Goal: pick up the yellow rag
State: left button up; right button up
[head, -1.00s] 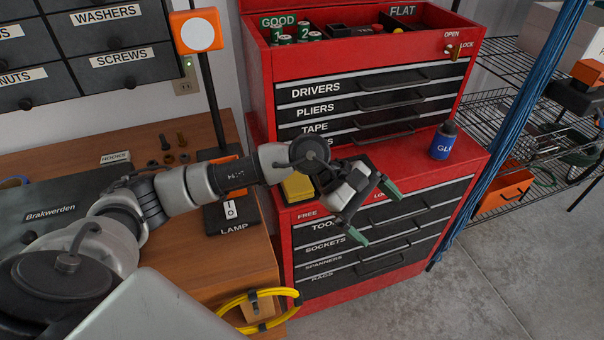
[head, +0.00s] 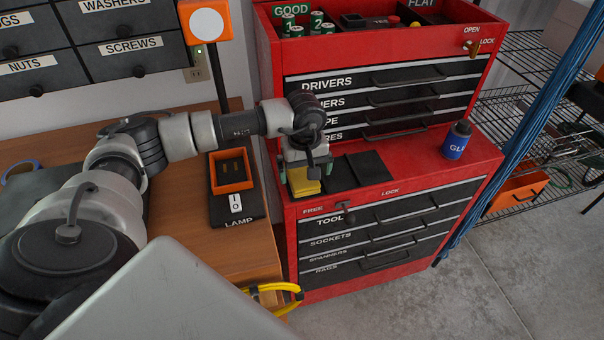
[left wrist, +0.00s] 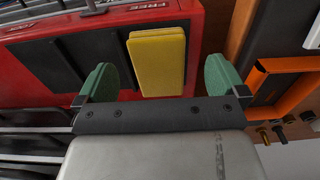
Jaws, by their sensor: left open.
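The yellow rag (head: 304,184) is a folded block lying on the red cabinet's lower top, at its left end. It also shows in the left wrist view (left wrist: 157,62), between the two green fingertips. My left gripper (head: 303,172) points down over the rag, its fingers apart on either side with clear gaps. In the left wrist view the left gripper (left wrist: 160,82) is open and empty. The arm hides part of the rag in the head view. My right gripper is not in view.
The red tool cabinet (head: 462,176) rises in a taller drawer section behind the rag. A dark mat (head: 370,168) lies right of it, and a blue can (head: 456,140) farther right. An orange tray (head: 231,171) and lamp switch stand left on the wooden bench (head: 190,205).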

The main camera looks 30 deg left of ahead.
aim_at(306, 183)
pick_arm(q)
notch_tip(306, 183, down, 4)
jog(key=shift+w+d+f+p, duration=0.15)
jog(key=shift+p, duration=0.5)
jog(key=shift+c, duration=0.5)
jog(key=c, duration=0.8)
